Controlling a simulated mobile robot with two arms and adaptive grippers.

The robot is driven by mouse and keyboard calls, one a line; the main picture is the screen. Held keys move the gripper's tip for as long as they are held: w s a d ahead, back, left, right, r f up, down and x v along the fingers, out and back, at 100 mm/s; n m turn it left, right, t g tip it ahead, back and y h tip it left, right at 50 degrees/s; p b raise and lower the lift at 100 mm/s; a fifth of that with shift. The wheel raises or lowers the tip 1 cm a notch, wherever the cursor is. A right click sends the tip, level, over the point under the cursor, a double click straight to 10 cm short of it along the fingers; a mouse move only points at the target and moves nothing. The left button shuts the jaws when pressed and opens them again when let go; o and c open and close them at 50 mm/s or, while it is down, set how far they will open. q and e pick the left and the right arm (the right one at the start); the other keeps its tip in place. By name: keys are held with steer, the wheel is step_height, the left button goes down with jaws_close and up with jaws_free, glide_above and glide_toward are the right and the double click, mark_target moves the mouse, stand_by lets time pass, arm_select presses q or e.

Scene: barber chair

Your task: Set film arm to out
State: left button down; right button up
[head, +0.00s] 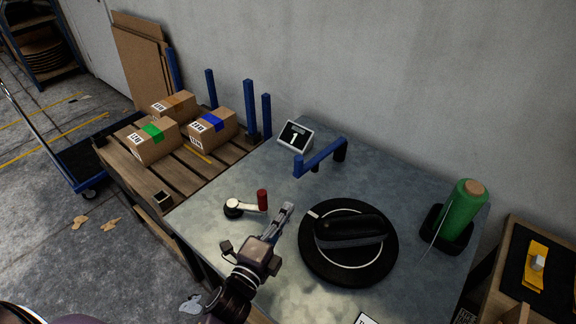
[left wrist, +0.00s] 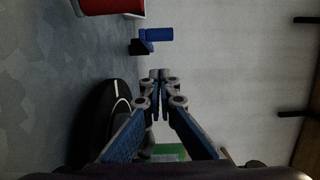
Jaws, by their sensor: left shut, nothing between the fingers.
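A green film roll (head: 462,211) stands on a black holder at the right. My right gripper is not in view.
A black turntable (head: 310,263) lies close to the right of my left gripper. A crank with a red handle (head: 262,200) is close to its left. A small display (head: 295,135) showing "1" stands behind. A pallet (head: 125,170) with boxes is at the left.

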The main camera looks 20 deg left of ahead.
mark_target(295, 166)
arm_select(q)
steer(key=w+b, duration=0.2)
steer(key=w, duration=1)
steer(key=shift+w+a+r+b, duration=0.15)
steer(key=shift+w+r+b, duration=0.15)
steer(key=shift+w, duration=0.1)
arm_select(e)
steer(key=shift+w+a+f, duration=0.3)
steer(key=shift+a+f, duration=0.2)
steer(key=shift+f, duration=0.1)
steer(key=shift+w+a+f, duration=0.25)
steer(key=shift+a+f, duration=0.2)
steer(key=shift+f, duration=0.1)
arm_select(q)
steer(key=shift+a, duration=0.1)
steer(key=shift+w+a, duration=0.3)
steer(key=shift+a, duration=0.35)
steer(key=shift+w+a, duration=0.25)
steer(key=shift+a, duration=0.35)
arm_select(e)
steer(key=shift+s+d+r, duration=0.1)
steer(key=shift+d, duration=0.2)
arm_select(q)
steer(key=shift+d+f, duration=0.1)
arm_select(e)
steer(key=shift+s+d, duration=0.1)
